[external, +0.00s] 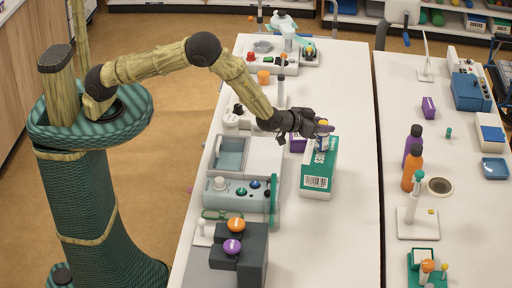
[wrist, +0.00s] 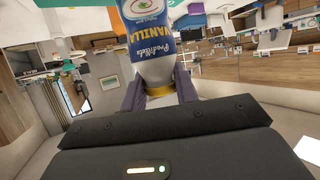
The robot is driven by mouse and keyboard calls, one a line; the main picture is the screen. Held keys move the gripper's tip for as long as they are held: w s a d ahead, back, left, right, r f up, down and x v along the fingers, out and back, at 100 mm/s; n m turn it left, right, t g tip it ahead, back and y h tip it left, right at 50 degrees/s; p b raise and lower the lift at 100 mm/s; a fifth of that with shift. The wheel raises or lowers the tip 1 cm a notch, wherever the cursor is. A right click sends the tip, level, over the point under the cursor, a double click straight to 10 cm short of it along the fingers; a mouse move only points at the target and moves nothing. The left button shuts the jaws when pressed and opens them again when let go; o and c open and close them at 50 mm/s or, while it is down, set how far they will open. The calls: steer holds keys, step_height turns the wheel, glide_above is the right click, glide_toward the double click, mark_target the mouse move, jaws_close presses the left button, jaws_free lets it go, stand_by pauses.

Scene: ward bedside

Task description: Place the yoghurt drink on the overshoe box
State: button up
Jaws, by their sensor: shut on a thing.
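The yoghurt drink is a white bottle with a blue vanilla label and a yellow neck band. In the wrist view the bottle (wrist: 155,48) sits between the two fingers of my gripper (wrist: 160,92), which is shut on it near the yellow band. In the external view the yoghurt drink (external: 322,144) is small and partly hidden by my gripper (external: 322,129). The overshoe box (external: 316,181) is green and white with a barcode and lies on the near table. The bottle is over the far part of its top; I cannot tell whether they touch.
A small purple box (external: 298,144) is just left of the overshoe box. Grey-and-teal equipment (external: 240,195) fills the table's left side. The table (external: 350,225) is clear to the right and front. A second table with purple and orange bottles (external: 412,170) stands across a gap.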

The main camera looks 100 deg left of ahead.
steer(key=o, duration=0.6)
steer(key=shift+f, duration=0.15)
steer(key=o, duration=0.4)
steer(key=shift+r, duration=0.25)
steer(key=shift+s+d, duration=0.15)
steer(key=shift+s, duration=0.05)
steer(key=b+v, duration=0.3)
steer(key=v, duration=0.8)
steer(key=shift+s+b, duration=0.25)
steer(key=shift+b, duration=0.15)
